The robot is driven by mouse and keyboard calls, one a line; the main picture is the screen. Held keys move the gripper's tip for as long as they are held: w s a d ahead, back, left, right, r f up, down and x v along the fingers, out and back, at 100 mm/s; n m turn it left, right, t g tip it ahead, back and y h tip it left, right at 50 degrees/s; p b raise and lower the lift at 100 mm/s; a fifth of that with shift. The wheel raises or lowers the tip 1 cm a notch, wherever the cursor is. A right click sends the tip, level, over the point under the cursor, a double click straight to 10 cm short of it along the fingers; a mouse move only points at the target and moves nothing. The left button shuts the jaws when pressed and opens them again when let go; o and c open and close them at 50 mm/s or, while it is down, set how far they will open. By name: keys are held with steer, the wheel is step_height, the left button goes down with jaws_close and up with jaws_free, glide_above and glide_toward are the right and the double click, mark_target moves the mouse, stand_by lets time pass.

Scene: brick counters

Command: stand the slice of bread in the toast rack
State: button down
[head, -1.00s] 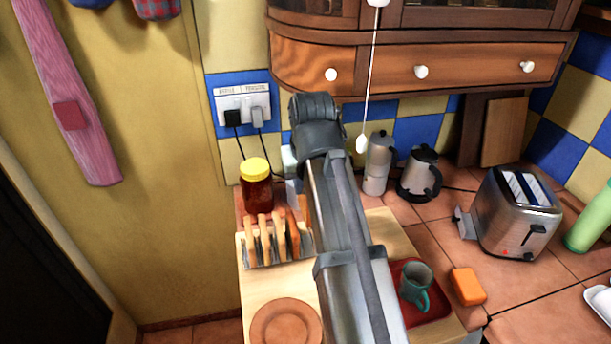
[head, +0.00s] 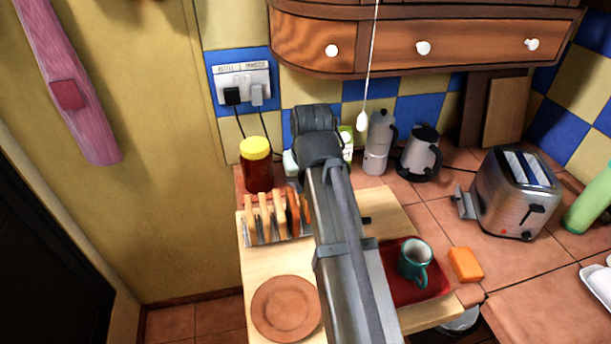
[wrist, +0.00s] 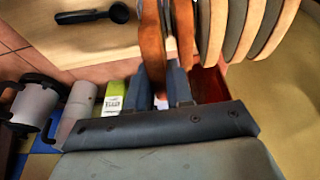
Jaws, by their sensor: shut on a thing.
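The toast rack (head: 262,241) stands on a pale board, with several slices upright in it. In the wrist view the pale slices (wrist: 262,28) stand at the right, with grey dividers between them. Two browner slices (wrist: 184,25) show further left, close to my fingers. My gripper (wrist: 162,80) is shut on a slice of bread (wrist: 152,42), which is upright at the rack's right end in the head view. My arm hides part of that end. Whether the slice's lower edge is seated cannot be told.
A jar with a yellow lid (head: 256,165) stands behind the rack. A brown plate (head: 286,308) lies in front. A teal mug (head: 415,262) on a red tray (head: 398,293) and a toaster (head: 516,195) are to the right.

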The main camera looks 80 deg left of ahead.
steer(key=shift+f, duration=1.55)
steer(key=c, duration=0.9)
jaws_free()
steer(key=v, duration=1.3)
steer(key=shift+d+r, duration=0.1)
steer(key=shift+r, duration=0.25)
steer(key=shift+w, duration=0.1)
